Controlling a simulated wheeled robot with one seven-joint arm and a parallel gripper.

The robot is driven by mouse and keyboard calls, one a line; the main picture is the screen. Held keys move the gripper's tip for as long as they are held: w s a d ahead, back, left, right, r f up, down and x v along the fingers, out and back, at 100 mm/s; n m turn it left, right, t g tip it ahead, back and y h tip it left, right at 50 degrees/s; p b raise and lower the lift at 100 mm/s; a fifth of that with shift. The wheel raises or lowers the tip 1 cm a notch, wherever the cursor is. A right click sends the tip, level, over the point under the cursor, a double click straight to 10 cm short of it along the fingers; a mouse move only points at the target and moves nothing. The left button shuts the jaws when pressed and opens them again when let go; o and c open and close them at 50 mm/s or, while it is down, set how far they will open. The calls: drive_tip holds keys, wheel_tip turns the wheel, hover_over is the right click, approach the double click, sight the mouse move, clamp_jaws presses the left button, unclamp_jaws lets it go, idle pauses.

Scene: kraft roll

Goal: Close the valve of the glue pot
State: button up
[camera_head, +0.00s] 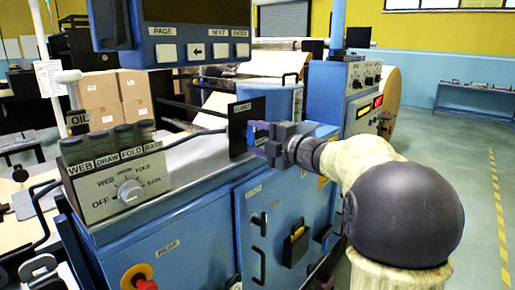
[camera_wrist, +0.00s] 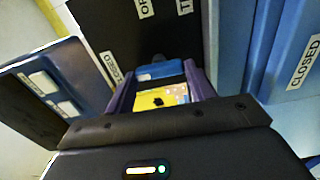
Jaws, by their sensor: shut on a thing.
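The glue pot (camera_head: 265,104) looks like the blue cylinder behind a black label plate (camera_head: 240,127) on top of the blue machine. My gripper (camera_head: 264,142) reaches in from the right, at the plate's right edge, and hides the valve there. In the wrist view my gripper (camera_wrist: 160,76) has its purple fingers shut on a blue piece (camera_wrist: 158,70), apparently the valve's handle. The black plate (camera_wrist: 105,30) is beside it, with a "CLOSED" label and a partly cut-off label starting "OP". The valve's exact setting is hard to tell.
A screen panel (camera_head: 180,35) overhangs the machine. A blue cabinet with displays (camera_head: 355,95) is behind my gripper.

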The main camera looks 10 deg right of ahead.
idle(0.3)
drive_tip(key=o, duration=1)
drive_tip(key=b+v, duration=0.2)
drive_tip(key=v, duration=1.5)
drive_tip(key=shift+s+d, duration=0.15)
